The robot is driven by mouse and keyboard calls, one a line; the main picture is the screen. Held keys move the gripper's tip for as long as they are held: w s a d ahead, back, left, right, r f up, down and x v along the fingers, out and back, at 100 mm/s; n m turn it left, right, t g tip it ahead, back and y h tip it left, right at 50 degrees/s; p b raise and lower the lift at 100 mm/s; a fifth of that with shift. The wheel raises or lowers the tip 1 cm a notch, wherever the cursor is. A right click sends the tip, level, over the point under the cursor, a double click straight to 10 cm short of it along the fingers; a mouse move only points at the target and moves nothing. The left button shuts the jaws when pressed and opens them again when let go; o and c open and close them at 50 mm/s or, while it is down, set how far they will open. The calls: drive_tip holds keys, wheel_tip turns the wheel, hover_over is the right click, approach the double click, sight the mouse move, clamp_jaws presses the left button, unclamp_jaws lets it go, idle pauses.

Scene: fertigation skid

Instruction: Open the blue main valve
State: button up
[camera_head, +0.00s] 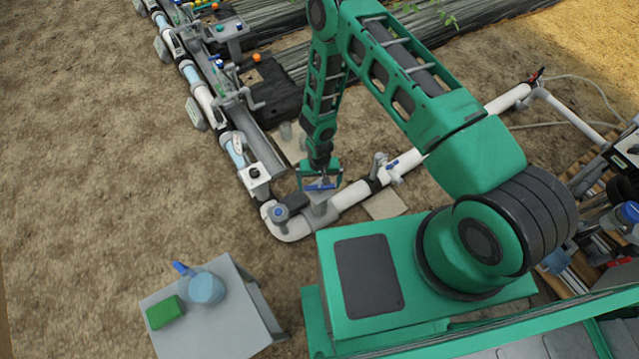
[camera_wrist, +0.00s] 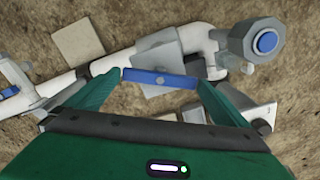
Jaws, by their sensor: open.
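The blue main valve handle (camera_wrist: 160,79) is a flat blue bar on a grey valve body (camera_wrist: 160,52) on the white pipe. In the wrist view it lies crosswise between the fingertips of my gripper (camera_wrist: 160,83), one finger near each end. In the head view the blue handle (camera_head: 320,186) shows just below my gripper (camera_head: 321,178), which points down over the pipe. My gripper is open. I cannot tell whether the fingers touch the handle ends.
A second small blue-handled valve (camera_head: 392,166) sits to the right on the white pipe (camera_head: 349,197). A round grey fitting with a blue button (camera_head: 279,212) stands at the pipe corner. A grey table (camera_head: 225,320) holds a light-blue jug (camera_head: 206,288) and a green sponge (camera_head: 164,312).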

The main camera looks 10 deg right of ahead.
sight(319, 186)
drive_tip(key=c, duration=0.7)
drive_tip(key=shift+n, duration=2.9)
drive_tip(key=shift+c, duration=0.2)
drive_tip(key=o, duration=0.7)
drive_tip(key=shift+o, duration=0.2)
drive_tip(key=shift+r, duration=0.15)
wheel_tip(319, 186, up, 10)
drive_tip(key=shift+r, duration=0.25)
